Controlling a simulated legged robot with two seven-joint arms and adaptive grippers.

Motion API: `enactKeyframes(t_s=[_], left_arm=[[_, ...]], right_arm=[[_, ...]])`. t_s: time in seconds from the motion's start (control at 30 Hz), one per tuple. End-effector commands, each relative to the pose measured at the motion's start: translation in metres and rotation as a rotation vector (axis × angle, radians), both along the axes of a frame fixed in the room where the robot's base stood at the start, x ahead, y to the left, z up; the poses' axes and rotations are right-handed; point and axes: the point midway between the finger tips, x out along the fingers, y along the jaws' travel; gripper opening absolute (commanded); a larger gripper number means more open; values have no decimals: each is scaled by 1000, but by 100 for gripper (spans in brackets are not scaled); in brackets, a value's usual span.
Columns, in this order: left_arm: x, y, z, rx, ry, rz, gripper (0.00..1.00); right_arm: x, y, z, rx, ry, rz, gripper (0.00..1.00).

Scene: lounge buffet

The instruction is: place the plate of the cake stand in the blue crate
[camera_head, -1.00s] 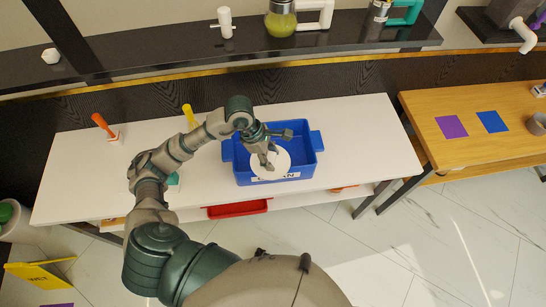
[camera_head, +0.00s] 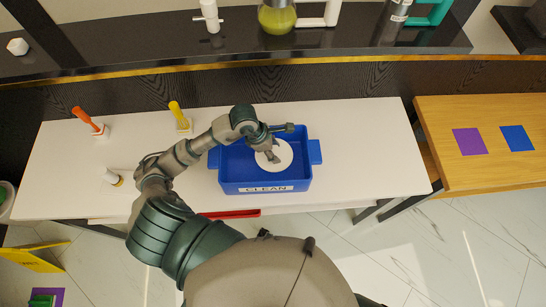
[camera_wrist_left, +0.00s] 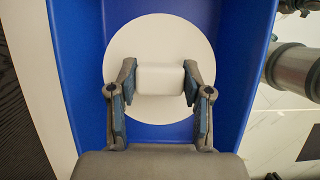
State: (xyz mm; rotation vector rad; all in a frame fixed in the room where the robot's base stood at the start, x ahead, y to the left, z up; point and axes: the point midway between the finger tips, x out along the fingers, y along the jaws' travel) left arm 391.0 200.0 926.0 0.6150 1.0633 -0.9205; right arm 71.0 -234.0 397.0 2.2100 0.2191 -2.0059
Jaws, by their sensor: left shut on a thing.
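The plate (camera_head: 285,158) is a white round disc inside the outline of the blue crate (camera_head: 228,187), which carries a CLEAN label and stands on the white table. In the left wrist view the plate (camera_wrist_left: 160,32) lies between the blue crate walls (camera_wrist_left: 73,60), with a white block-like grip piece on it. My left gripper (camera_head: 271,157) reaches down into the crate. In the left wrist view its fingers (camera_wrist_left: 160,82) are shut on that white piece from both sides. Whether the plate touches the crate floor is hard to tell. My right gripper is not in view.
An orange-handled thing (camera_head: 88,120) and a yellow-handled thing (camera_head: 180,117) stand on the white table (camera_head: 370,150). A small white item (camera_head: 111,177) lies at its left. A red tray (camera_head: 232,213) shows below the front edge. The table right of the crate is clear.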

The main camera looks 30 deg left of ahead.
Motion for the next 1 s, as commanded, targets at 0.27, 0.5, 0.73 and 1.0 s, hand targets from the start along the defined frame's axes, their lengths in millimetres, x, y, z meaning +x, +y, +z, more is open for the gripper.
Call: enactKeyframes(t_s=[0.27, 0.5, 0.73, 1.0], left_arm=[[1, 1, -30, -3, 3, 1, 3], [1, 2, -56, -1, 0, 0, 3], [1, 1, -56, 0, 2, -1, 74], [1, 2, -55, 0, 1, 0, 74]], right_arm=[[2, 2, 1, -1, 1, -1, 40], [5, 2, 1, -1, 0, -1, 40], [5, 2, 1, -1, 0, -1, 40], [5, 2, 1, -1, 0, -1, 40]])
